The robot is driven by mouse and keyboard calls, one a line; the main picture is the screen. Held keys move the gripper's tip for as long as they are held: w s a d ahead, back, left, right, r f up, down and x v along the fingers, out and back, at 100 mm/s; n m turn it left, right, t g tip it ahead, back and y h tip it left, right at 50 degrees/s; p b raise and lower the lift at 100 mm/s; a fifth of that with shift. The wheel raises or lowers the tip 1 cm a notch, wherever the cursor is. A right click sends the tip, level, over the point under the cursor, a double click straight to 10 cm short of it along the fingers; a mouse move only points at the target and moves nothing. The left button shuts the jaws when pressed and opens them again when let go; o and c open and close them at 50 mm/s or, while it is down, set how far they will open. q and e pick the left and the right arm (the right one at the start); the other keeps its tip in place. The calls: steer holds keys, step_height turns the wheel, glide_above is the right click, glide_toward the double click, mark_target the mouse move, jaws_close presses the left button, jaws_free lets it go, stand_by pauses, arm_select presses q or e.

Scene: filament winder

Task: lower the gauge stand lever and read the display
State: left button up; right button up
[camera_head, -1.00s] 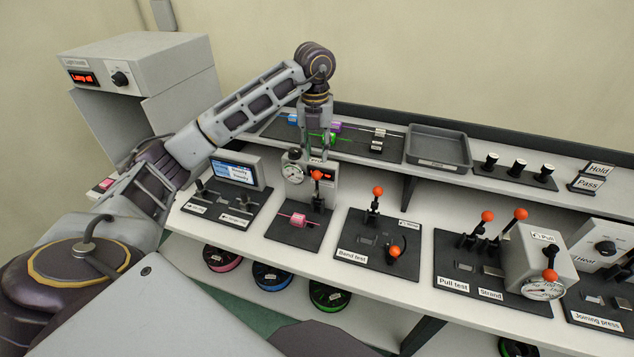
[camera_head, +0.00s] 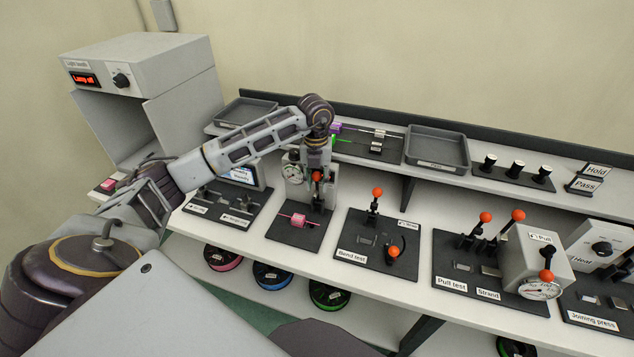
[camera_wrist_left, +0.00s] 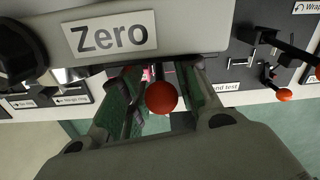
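The gauge stand (camera_head: 296,190) is a grey block with a round dial, on a dark base plate with a pink sample (camera_head: 298,220) on it. Its lever knob (camera_head: 317,176) is an orange-red ball, raised in front of the block. My left gripper (camera_head: 316,165) points down over the lever. In the left wrist view the knob (camera_wrist_left: 162,97) sits between my left gripper's spread fingers (camera_wrist_left: 163,85), with gaps visible on both sides. A "Zero" label (camera_wrist_left: 110,34) is close to the gripper there. The stand's display is hidden behind my gripper in the head view. My right gripper is not in view.
The bend test plate (camera_head: 370,245), with two orange-knobbed levers, is to the right. A plate with a small screen (camera_head: 240,174) is to the left. A shelf with a grey tray (camera_head: 437,148) runs behind. Filament spools sit below.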

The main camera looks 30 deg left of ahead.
arm_select(q)
steer(key=shift+f, duration=0.6)
jaws_close()
